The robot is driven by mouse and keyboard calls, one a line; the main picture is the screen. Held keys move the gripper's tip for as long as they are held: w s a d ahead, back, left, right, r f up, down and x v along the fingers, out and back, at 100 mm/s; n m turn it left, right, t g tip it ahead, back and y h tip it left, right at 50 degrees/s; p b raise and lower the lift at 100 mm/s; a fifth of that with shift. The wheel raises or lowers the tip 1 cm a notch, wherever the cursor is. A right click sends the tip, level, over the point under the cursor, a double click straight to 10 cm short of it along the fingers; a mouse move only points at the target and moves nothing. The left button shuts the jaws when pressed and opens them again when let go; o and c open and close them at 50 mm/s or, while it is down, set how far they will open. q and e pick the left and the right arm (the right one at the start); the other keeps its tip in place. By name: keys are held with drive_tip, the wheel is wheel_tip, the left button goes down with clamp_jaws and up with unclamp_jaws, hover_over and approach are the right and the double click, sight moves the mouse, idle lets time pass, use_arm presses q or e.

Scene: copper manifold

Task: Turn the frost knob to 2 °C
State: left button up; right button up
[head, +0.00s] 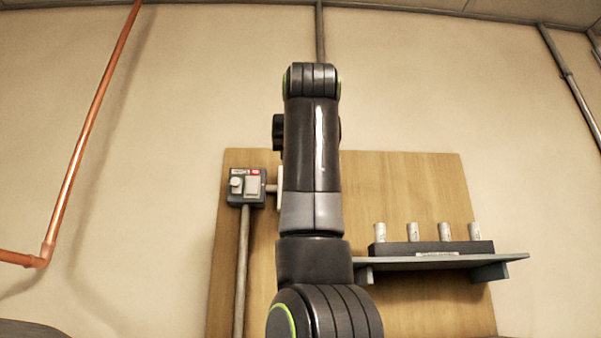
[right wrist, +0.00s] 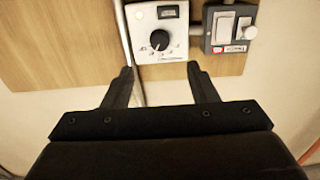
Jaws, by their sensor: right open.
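The frost knob (right wrist: 159,40) is a round black dial on a white control plate (right wrist: 173,53) in the right wrist view. The scale marks around it are too small to read, and so is the setting. My right gripper (right wrist: 160,72) is open, its two fingers apart with nothing between them. In the picture the fingertips lie just below the plate, on either side of the knob's line, not touching the knob. In the head view my arm hides the knob and nearly all of the plate; only a pale edge (head: 280,188) shows. My left gripper is out of view.
A grey switch box (head: 246,187) sits beside the plate, also in the right wrist view (right wrist: 218,48). A shelf (head: 430,261) holds a dark rack (head: 400,249) with several pale cylinders. A wooden board (head: 400,180) backs them. A copper pipe (head: 85,130) runs at left.

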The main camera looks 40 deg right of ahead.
drive_tip(key=p+x, duration=0.4)
drive_tip(key=x, duration=0.7)
drive_tip(key=shift+c, duration=0.7)
drive_tip(key=c, duration=0.8)
